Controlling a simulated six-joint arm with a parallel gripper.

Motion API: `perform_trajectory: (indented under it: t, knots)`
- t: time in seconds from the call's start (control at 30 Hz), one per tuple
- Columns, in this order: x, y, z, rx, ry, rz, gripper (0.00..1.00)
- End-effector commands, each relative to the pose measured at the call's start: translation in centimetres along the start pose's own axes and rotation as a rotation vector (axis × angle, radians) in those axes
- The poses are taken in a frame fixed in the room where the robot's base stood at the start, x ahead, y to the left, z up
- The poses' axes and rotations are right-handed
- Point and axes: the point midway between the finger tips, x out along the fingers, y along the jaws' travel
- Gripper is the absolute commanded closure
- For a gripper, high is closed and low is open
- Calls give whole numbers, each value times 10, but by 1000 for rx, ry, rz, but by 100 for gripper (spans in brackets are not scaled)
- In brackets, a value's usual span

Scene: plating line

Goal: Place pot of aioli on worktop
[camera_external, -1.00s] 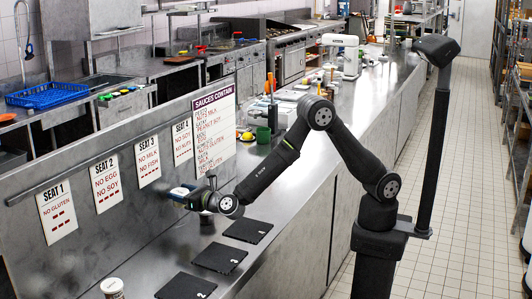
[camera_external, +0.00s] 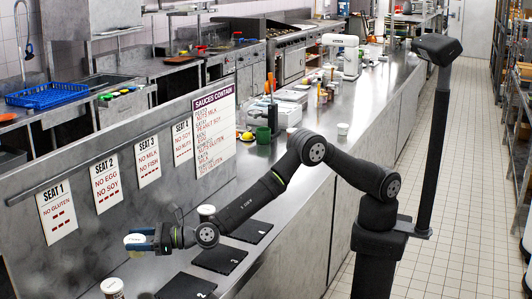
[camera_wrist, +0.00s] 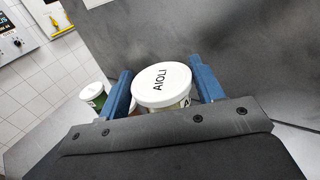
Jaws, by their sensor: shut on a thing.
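In the external view the pot (camera_external: 134,239) is at the left end of my arm, over the near end of the steel worktop (camera_external: 376,85). I cannot tell whether its base touches the worktop. The lower part of the pot is mostly hidden in the wrist view.
Black numbered mats (camera_external: 219,258) lie beside my gripper. A white-lidded pot (camera_external: 206,210) stands behind my wrist, and another pot (camera_external: 113,288) is at the bottom left. A panel with seat signs (camera_external: 105,184) runs along the worktop. A green-sided pot (camera_wrist: 93,94) shows in the wrist view.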

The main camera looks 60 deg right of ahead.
Motion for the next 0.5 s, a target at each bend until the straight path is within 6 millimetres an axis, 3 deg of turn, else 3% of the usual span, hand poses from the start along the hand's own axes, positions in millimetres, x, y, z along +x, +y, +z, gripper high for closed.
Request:
perform_trajectory:
  t: [0.1, 0.5]
  knots:
    - [0, 0, -26, -2, 4, 0, 68]
    - [0, -1, -69, -1, 3, -1, 68]
